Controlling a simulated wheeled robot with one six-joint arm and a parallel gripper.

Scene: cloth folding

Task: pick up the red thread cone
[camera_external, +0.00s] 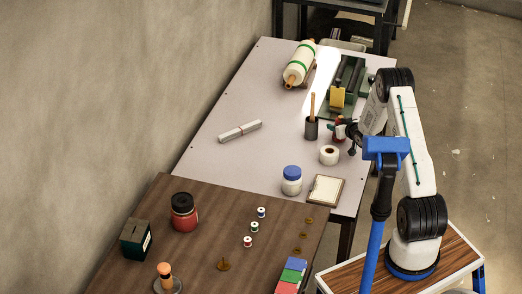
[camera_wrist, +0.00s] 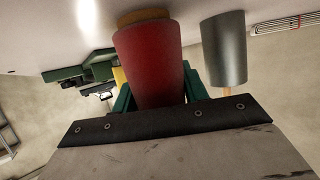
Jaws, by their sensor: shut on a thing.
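The red thread cone (camera_wrist: 150,62) fills the middle of the wrist view, with a tan-brown end at the top of the picture. My gripper (camera_wrist: 152,95) is shut on it, with a green finger at each side of the cone. In the external view a small part of the red cone (camera_external: 338,126) shows at the table's right side, beside the dark cup. My gripper (camera_external: 346,128) reaches it from the right and partly hides it. I cannot tell whether the cone touches the table.
The dark cup (camera_external: 311,128) with a wooden stick stands close to the cone; it also shows in the wrist view (camera_wrist: 224,50). A green-based device (camera_external: 345,90) stands behind. The table's left-middle (camera_external: 215,165) is clear.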

